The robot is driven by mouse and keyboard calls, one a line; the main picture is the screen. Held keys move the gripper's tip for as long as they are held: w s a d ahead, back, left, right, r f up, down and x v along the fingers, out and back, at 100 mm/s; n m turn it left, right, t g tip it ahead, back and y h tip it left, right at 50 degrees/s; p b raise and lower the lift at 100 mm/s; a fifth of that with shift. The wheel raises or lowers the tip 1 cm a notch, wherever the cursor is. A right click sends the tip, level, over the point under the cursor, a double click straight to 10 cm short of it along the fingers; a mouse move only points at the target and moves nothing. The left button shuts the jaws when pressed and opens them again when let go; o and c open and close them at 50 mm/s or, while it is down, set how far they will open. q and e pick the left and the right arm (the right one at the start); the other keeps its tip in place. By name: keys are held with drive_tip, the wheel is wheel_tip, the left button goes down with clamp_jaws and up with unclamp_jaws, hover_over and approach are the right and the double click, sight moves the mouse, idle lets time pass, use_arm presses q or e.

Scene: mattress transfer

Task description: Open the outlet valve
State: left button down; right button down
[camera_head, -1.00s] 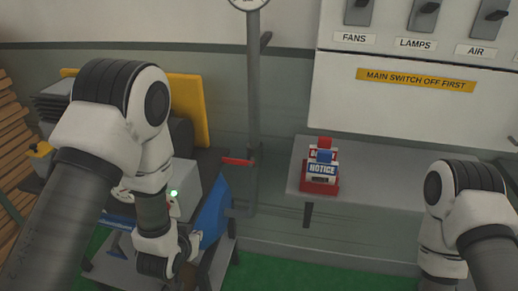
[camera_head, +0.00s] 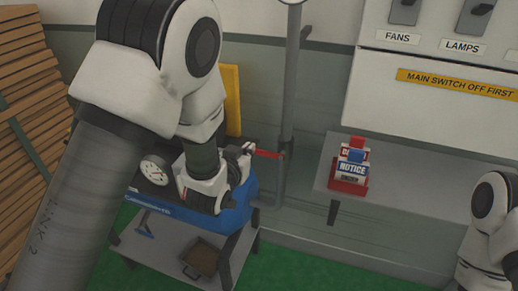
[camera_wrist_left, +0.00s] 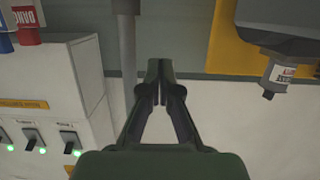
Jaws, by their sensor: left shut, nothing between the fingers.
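The outlet valve's red lever (camera_head: 268,154) sticks out to the left from the grey vertical pipe (camera_head: 290,100) in the head view. My left gripper (camera_head: 246,150) is just left of the lever's free end; I cannot tell whether it touches. In the left wrist view the left gripper (camera_wrist_left: 160,72) is shut and empty, its fingertips together. The pipe shows there too (camera_wrist_left: 125,60), left of the fingers; I cannot make out the lever in that view. My right arm shows at the right edge of the head view, its gripper out of frame.
A blue machine (camera_head: 228,212) with a round gauge (camera_head: 154,170) stands below my left arm. A grey shelf (camera_head: 400,180) holds a red tag stand (camera_head: 348,188). A switch board (camera_head: 430,95) hangs above. Stacked planks (camera_head: 35,110) stand at left.

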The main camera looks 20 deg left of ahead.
use_arm(q)
drive_tip(key=p, duration=0.3)
hover_over(259, 150)
drive_tip(key=s, duration=0.2)
wheel_tip(259, 150, down, 2)
drive_tip(key=f, duration=0.4)
drive_tip(key=shift+d+f, duration=0.15)
drive_tip(key=shift+d, duration=0.15)
drive_tip(key=shift+s, duration=0.1)
